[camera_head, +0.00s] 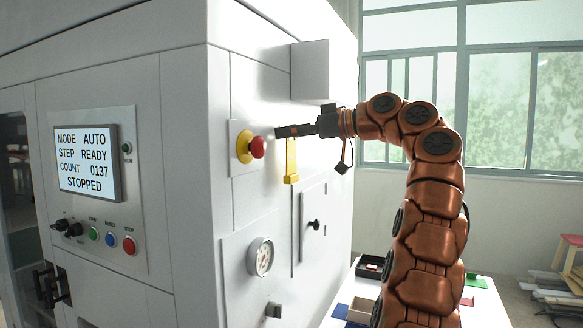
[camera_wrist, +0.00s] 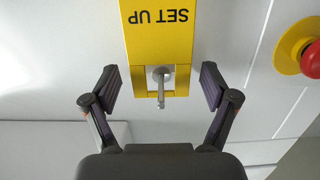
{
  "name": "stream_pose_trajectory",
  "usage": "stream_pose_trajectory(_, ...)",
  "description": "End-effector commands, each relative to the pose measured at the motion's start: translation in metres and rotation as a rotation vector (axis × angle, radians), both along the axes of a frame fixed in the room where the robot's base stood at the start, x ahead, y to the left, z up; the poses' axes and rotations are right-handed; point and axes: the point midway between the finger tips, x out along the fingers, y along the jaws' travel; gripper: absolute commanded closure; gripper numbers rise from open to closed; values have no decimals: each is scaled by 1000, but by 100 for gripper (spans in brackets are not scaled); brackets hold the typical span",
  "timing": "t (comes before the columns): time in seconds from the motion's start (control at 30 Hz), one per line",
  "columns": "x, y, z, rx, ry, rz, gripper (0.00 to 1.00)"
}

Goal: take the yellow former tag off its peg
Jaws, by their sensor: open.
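The yellow former tag (camera_head: 291,165) hangs flat on the side of the white machine, below and in line with my gripper (camera_head: 284,131). In the wrist view the tag (camera_wrist: 158,32) shows upside down with the words "SET UP". A pale metal peg (camera_wrist: 161,90) sticks out through the opening at its top bar. My gripper (camera_wrist: 160,87) is open, with one dark finger on each side of the peg and the tag's top. Clear gaps show between both fingers and the tag. Nothing is held.
A red stop button (camera_head: 258,147) on a yellow base sits left of the tag. A grey box (camera_head: 309,69) juts out above my gripper. A pressure gauge (camera_head: 260,256) and a small black knob (camera_head: 315,224) lie lower down. A white table (camera_head: 484,309) with trays stands below my arm.

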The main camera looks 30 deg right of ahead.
Motion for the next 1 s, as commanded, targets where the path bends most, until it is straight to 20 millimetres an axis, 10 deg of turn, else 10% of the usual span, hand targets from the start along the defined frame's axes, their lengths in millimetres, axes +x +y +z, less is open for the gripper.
stream_pose_trajectory(0.63, 0, 0, 0, -1, 0, 1, 69)
stream_pose_trajectory(1.0, 0, 0, 6, -1, 0, 1, 70)
